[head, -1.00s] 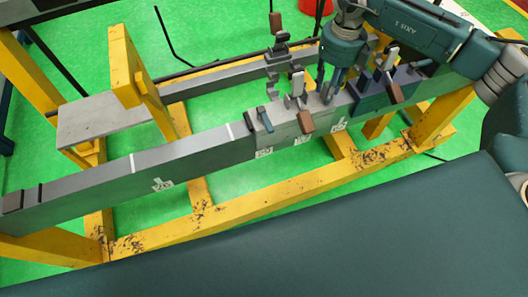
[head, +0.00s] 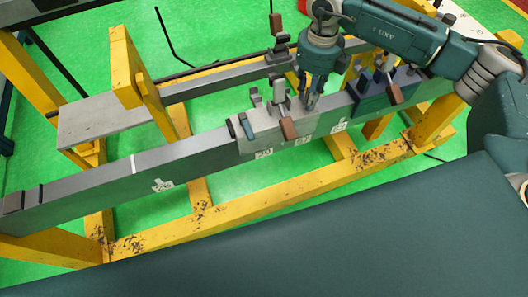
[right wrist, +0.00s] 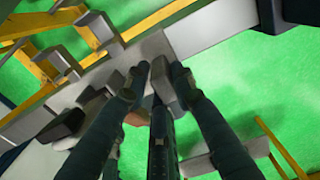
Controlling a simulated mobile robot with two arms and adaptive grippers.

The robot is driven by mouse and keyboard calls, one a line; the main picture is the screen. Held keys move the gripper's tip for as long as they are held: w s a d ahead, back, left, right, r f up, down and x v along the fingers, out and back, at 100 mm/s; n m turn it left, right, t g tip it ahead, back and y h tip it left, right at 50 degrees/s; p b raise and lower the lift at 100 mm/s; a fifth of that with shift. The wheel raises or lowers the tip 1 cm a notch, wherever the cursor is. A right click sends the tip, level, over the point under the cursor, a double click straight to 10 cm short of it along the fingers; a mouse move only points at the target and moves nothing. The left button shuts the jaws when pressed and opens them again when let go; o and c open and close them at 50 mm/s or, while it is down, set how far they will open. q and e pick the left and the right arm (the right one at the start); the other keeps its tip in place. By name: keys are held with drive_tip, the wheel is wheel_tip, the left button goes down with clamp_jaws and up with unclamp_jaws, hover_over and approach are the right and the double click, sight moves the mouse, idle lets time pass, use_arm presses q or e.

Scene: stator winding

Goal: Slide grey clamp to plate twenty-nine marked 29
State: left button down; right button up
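The grey clamp (head: 261,124) sits on the long grey beam (head: 190,155) in the head view, with an upright grey lever and a brown grip (head: 288,129). A white number plate (head: 264,154) lies just under its lower front edge; its digits are too small to read surely. My right gripper (head: 311,103) points down at the clamp's right end. In the right wrist view its fingers (right wrist: 154,85) are apart, with a grey block (right wrist: 162,82) between or just beyond the tips; I cannot tell whether they squeeze it. My left gripper is not in view.
More number plates show on the beam's front at left (head: 162,185) and right (head: 339,127). A dark blue clamp (head: 372,103) stands on the beam to the right. Another clamp (head: 281,47) is on the rear beam. The beam left of the grey clamp is clear.

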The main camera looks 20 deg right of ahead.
sight(291, 111)
drive_tip(key=a, duration=0.4)
drive_tip(key=shift+s+a, duration=0.2)
drive_tip(key=shift+a, duration=0.15)
drive_tip(key=shift+a+r, duration=0.1)
drive_tip(key=shift+a, duration=0.3)
idle(0.3)
drive_tip(key=shift+d+b, duration=0.2)
drive_tip(key=shift+b, duration=0.2)
drive_tip(key=shift+o, duration=1.4)
drive_tip(key=shift+d, duration=0.15)
drive_tip(key=shift+r, duration=0.1)
